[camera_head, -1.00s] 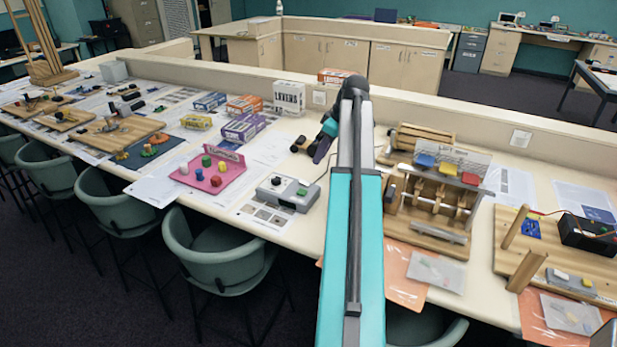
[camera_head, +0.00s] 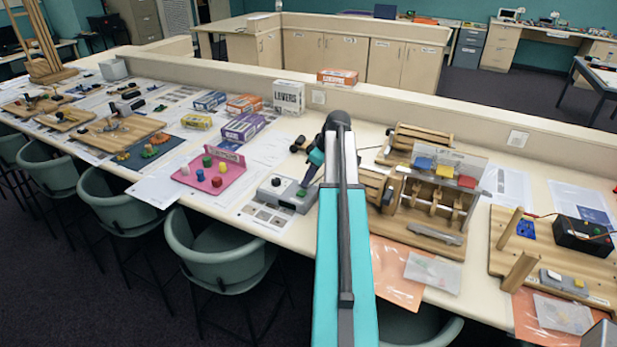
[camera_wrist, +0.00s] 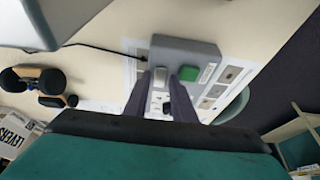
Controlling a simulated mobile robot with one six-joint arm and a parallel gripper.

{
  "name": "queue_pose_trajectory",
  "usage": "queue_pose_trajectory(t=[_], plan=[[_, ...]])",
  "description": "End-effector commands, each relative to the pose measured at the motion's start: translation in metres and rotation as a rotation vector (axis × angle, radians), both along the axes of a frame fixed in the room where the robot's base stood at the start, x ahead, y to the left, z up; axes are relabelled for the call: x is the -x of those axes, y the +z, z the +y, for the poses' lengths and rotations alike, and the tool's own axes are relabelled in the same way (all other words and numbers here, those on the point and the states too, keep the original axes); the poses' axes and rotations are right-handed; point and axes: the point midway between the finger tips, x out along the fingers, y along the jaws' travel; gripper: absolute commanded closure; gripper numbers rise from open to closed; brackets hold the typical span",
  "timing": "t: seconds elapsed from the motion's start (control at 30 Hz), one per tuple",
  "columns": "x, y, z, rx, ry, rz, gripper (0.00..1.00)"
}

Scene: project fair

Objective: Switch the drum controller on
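The drum controller is a grey box (camera_head: 286,194) on the long table, with small controls on top. In the wrist view the controller (camera_wrist: 192,50) lies just beyond my fingertips, showing a green button (camera_wrist: 188,73) and a pale switch-like piece (camera_wrist: 160,76). A black cable leaves its side. My gripper (camera_wrist: 161,79) is open and empty. Its two dark fingers are apart, with the pale piece in line with the gap; I cannot tell whether they touch the box. In the head view my gripper (camera_head: 312,172) is at the box's right side, partly hidden by my arm.
A pink board with coloured knobs (camera_head: 210,180) stands left of the controller. A wooden drum machine with coloured pads (camera_head: 430,205) stands to the right. Dark round-ended pieces (camera_wrist: 40,85) lie nearby. A low partition runs behind the table; green chairs (camera_head: 220,255) line the front.

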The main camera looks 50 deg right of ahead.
Motion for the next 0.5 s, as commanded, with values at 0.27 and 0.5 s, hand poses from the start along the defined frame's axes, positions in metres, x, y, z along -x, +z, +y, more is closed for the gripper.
queue_pose_trajectory(t=[0.27,0.5], plan=[[-0.0051,-0.0118,0.0019,0.000,0.001,0.000,0.77],[-0.0056,-0.0124,0.0022,0.001,0.002,0.000,0.77]])
